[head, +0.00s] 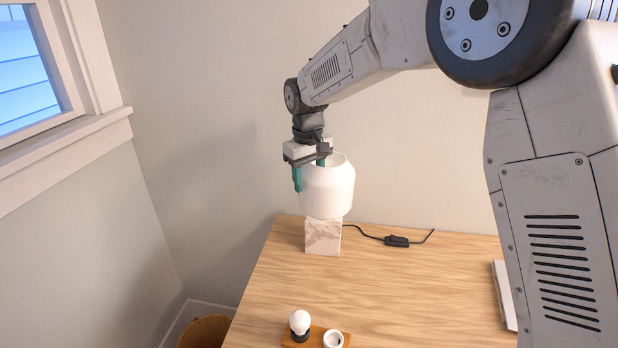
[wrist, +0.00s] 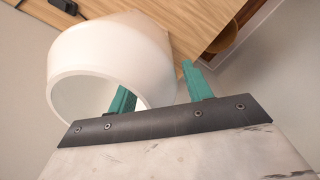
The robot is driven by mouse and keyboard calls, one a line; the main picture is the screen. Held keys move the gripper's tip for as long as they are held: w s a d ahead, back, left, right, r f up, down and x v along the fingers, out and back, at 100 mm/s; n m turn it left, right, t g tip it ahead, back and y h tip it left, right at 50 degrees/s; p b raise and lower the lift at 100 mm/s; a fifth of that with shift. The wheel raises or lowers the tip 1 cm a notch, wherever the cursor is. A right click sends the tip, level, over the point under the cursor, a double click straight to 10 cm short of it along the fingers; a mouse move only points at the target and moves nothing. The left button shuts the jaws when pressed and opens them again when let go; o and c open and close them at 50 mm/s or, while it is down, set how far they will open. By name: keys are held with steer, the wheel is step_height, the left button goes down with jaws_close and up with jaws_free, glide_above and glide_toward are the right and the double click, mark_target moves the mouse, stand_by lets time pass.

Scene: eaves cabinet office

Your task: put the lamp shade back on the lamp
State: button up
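The white lamp shade (head: 327,190) sits upright, open rim up, on the marble lamp base (head: 323,237) near the table's back left; it looks seated, though the contact is partly hidden. My gripper (head: 309,177) is at the shade's upper left rim, pointing down. Its teal fingers are apart: one goes inside the shade opening and one stays outside, with the wall between them. The wrist view shows the shade (wrist: 75,65) and a gap between its wall and the outer finger of my gripper (wrist: 155,85).
A black cord with a switch (head: 397,241) runs right from the base. A wooden tray (head: 316,338) at the front holds a light bulb (head: 300,322) and a small white cup-like piece (head: 333,339). A flat pale object (head: 504,294) lies at right. A basket (head: 206,331) stands below left.

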step_height(320, 180, up, 7)
steer(key=shift+a+f, duration=0.1)
steer(key=shift+s+r, duration=0.1)
steer(key=shift+r, duration=0.4)
steer(key=shift+r, duration=0.1)
steer(key=s+d+r+m, duration=0.2)
steer(key=s+d+r, duration=0.2)
steer(key=s+d, duration=0.55)
steer(key=s+d+r+m, duration=0.1)
steer(key=s+d+r, duration=0.3)
steer(key=s+d, duration=0.5)
steer(key=s+d+f+m, duration=0.2)
steer(key=s+d+f, duration=0.1)
steer(key=s, duration=0.7)
steer(key=s+d+f+m+t, duration=0.1)
steer(key=s+d+f, duration=0.2)
steer(key=s, duration=0.8)
steer(key=shift+s+d+f+m, duration=0.2)
steer(key=shift+d+f+m, duration=0.2)
steer(key=shift+f, duration=0.45)
